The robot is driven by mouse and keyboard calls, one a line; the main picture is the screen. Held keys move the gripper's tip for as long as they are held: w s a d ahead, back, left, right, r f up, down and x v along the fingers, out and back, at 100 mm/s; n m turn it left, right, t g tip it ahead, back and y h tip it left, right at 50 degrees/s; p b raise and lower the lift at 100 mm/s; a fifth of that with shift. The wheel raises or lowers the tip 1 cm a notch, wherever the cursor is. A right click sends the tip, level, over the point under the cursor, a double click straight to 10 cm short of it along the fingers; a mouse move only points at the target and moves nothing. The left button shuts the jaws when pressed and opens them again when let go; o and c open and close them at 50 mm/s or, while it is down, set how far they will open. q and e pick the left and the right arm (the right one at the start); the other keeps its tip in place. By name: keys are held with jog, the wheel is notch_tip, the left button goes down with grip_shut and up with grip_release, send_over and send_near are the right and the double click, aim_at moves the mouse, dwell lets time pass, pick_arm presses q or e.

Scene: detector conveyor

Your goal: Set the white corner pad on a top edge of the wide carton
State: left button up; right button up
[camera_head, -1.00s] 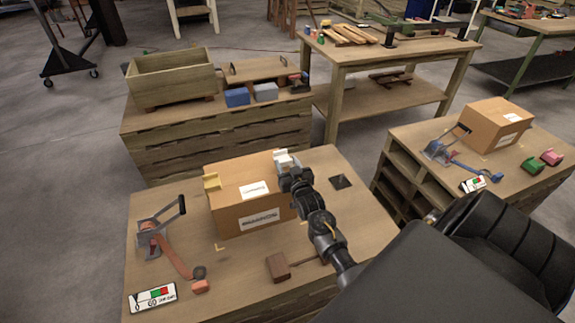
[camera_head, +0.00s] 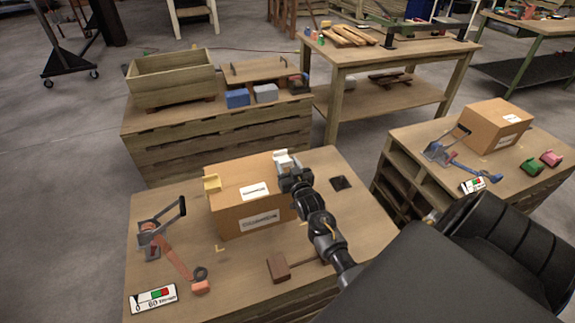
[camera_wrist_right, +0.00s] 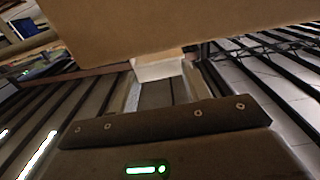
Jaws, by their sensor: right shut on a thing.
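The wide carton (camera_head: 235,220) stands on the near wooden table, brown, with white labels on its top and front. A yellowish corner pad (camera_head: 212,184) sits at its top left edge. My right gripper (camera_head: 286,168) is at the carton's top right edge, shut on the white corner pad (camera_head: 281,157). In the right wrist view the white pad (camera_wrist_right: 160,69) shows between the fingers, right at the carton (camera_wrist_right: 180,25). I cannot tell whether the pad rests fully on the edge; the gripper partly covers it. My left gripper is not in view.
On the same table are a tape dispenser (camera_head: 150,240), a mallet (camera_head: 279,267), a dark square plate (camera_head: 340,182) and a gauge card (camera_head: 153,298). Another carton (camera_head: 497,125) stands on the right table. The table's right part is mostly clear.

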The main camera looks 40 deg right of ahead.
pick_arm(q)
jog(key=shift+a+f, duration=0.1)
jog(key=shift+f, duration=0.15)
pick_arm(e)
jog(key=shift+f, duration=0.35)
pick_arm(q)
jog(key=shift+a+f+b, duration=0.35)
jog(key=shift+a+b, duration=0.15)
jog(key=shift+b, duration=0.05)
pick_arm(e)
jog(key=shift+f, duration=0.55)
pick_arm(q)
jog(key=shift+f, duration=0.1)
pick_arm(e)
jog(key=shift+f, duration=0.1)
pick_arm(q)
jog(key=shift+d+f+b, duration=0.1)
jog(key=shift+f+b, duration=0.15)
jog(key=shift+b, duration=0.15)
pick_arm(e)
jog(key=shift+f, duration=0.4)
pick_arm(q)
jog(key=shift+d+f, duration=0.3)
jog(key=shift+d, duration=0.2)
pick_arm(e)
jog(key=shift+f, duration=0.4)
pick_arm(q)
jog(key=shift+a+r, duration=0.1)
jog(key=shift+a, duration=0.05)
